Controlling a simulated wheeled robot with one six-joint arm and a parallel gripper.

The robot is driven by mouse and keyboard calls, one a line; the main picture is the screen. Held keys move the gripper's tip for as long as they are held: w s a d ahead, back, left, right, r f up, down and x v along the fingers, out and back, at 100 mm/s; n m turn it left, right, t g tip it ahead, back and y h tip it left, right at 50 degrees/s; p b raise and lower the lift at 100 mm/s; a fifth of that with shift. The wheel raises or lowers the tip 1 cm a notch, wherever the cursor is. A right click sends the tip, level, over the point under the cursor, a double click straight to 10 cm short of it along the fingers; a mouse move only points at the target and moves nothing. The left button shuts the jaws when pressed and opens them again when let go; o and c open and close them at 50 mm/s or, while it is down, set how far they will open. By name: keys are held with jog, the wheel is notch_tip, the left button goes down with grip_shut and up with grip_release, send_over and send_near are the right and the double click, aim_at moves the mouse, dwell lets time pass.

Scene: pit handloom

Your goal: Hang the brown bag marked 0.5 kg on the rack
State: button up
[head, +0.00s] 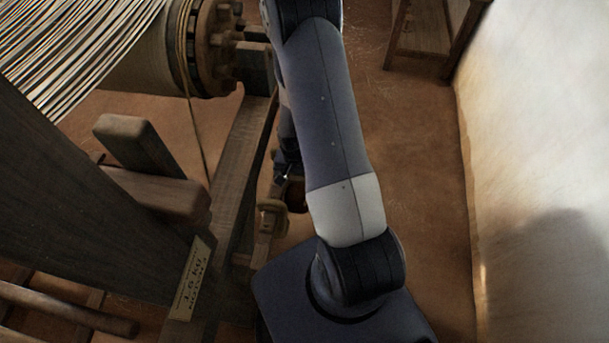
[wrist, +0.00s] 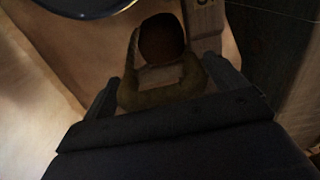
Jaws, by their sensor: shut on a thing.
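In the wrist view my gripper (wrist: 163,76) has a finger on each side of an olive-brown curved piece (wrist: 160,96), and is shut on it. This piece looks like the handle or top of the brown bag; no 0.5 kg mark is readable on it. A dark round shape (wrist: 162,38) shows just beyond it, with a pale patch between; I cannot tell whether it belongs to the bag. In the head view my arm hides most of the gripper and what it holds. I cannot pick out the rack with certainty.
The loom's dark wooden frame (head: 70,190) fills the left, with a paper label (head: 193,280) on it. A warp roller (head: 150,65) is behind. A pale wall (head: 540,150) stands at the right. Bare earth floor (head: 420,150) lies between, with a wooden stand (head: 425,30) at the back.

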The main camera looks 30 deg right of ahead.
jog(key=shift+w+a+p, duration=0.15)
jog(key=shift+w+a, duration=0.4)
jog(key=shift+a, duration=0.25)
jog(key=shift+w+a+p, duration=0.2)
jog(key=shift+w+a, duration=0.35)
jog(key=shift+a, duration=0.2)
jog(key=shift+w+a+p, duration=0.15)
jog(key=shift+w+a, duration=0.4)
jog(key=shift+a, duration=0.25)
jog(key=shift+f+b, duration=1.25)
jog(key=shift+f+b, duration=0.3)
jog(key=shift+b, duration=0.2)
jog(key=o, duration=1.7)
jog(key=shift+o, duration=0.2)
notch_tip(320, 180, up, 11)
jog(key=shift+a, duration=0.15)
jog(key=shift+f, duration=0.15)
